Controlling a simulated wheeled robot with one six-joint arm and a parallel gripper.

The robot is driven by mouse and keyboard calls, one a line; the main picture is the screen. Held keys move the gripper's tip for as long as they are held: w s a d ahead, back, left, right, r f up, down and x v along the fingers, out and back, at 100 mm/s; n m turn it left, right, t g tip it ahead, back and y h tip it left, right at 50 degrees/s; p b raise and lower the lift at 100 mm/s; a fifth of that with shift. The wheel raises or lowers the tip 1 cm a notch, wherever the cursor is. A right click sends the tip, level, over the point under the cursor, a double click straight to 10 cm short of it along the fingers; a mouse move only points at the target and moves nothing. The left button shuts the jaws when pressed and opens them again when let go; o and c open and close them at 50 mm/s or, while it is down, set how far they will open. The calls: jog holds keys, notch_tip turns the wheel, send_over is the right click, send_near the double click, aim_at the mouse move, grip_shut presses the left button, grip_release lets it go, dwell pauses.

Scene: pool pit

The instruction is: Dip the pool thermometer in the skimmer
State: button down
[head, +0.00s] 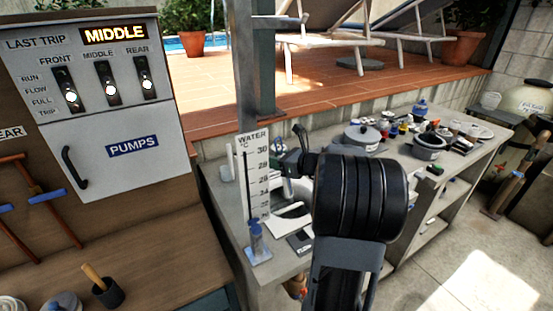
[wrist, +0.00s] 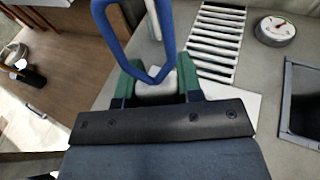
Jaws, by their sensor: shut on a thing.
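My gripper (wrist: 157,86) has green fingertips and is shut on a white piece with a large blue loop, likely the pool thermometer (wrist: 159,84). The loop rises between the fingers in the wrist view. In the head view my gripper (head: 289,158) is over the grey counter, and my dark wrist hides much of that area. A white piece with a rounded opening, perhaps the skimmer (head: 303,189), is below it and partly hidden.
The counter (head: 226,203) continues right, with pots (head: 361,136) and small items. A grey pumps cabinet (head: 130,150) stands left above a wooden bench (head: 150,250).

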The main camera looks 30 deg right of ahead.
aim_at(290, 188)
jog(key=shift+s+d+f+b, duration=0.15)
jog(key=shift+s+f+b, duration=0.2)
jog(key=shift+f+b, duration=1.05)
jog(key=shift+s+d+f+b, duration=0.15)
jog(key=shift+s+f+b, duration=0.25)
jog(key=shift+f+b, duration=1)
jog(key=shift+s+d+f+b, duration=0.15)
jog(key=shift+s+f+b, duration=0.35)
jog(key=shift+f, duration=1.55)
jog(key=shift+w, duration=0.1)
dwell(2.7)
